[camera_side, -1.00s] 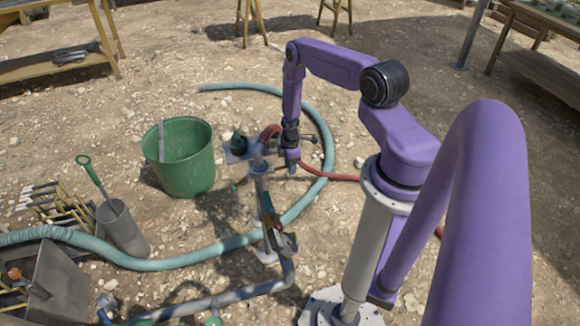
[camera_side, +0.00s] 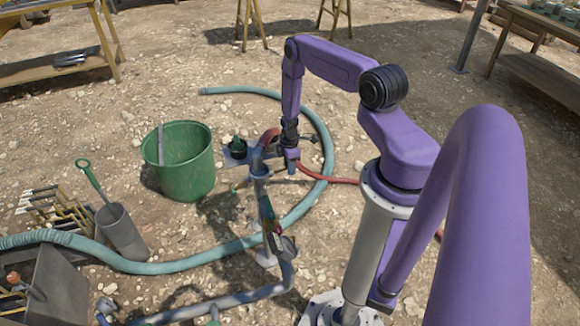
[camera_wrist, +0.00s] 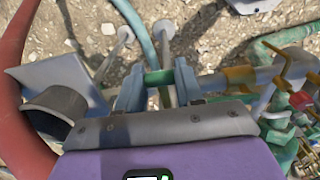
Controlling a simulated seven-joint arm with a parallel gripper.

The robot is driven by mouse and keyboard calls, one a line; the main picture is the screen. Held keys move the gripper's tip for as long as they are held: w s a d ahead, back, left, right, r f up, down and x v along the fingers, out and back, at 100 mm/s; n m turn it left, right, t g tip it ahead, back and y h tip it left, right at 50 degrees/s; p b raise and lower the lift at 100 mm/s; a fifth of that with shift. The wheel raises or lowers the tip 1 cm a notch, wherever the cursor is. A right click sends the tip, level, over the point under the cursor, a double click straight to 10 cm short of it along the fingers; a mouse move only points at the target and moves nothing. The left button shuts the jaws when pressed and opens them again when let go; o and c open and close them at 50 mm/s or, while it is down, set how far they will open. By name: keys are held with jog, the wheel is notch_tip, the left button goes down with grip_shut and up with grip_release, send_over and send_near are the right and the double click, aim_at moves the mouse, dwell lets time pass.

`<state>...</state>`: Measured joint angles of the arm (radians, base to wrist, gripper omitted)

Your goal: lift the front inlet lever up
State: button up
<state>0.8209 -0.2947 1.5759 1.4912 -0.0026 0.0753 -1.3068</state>
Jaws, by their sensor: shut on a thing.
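In the wrist view the two grey-blue fingers of my gripper (camera_wrist: 159,88) are shut on a short green lever handle (camera_wrist: 158,77) that lies across between them. Most of the handle's ends is hidden by the fingers. I cannot tell for certain from the picture that it is the front inlet lever. In the side view my gripper (camera_side: 291,166) is low beside the top of the grey standpipe (camera_side: 260,190), and the handle is hidden there. A pipe with yellow and green fittings (camera_wrist: 240,77) runs right of my fingers in the wrist view.
A red hose (camera_side: 344,180) passes close to my gripper and curves along the wrist view's left edge. A teal hose (camera_side: 200,255) loops over the ground. A green bucket (camera_side: 180,165) stands left of the pipework. A grey pot (camera_side: 122,230) holds a green-handled tool. Stony ground is open behind.

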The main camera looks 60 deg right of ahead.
jog(key=shift+w+a+r, duration=0.35)
jog(key=shift+r, duration=0.6)
jog(key=o, duration=1.6)
jog(key=shift+c, duration=0.2)
notch_tip(320, 180, up, 8)
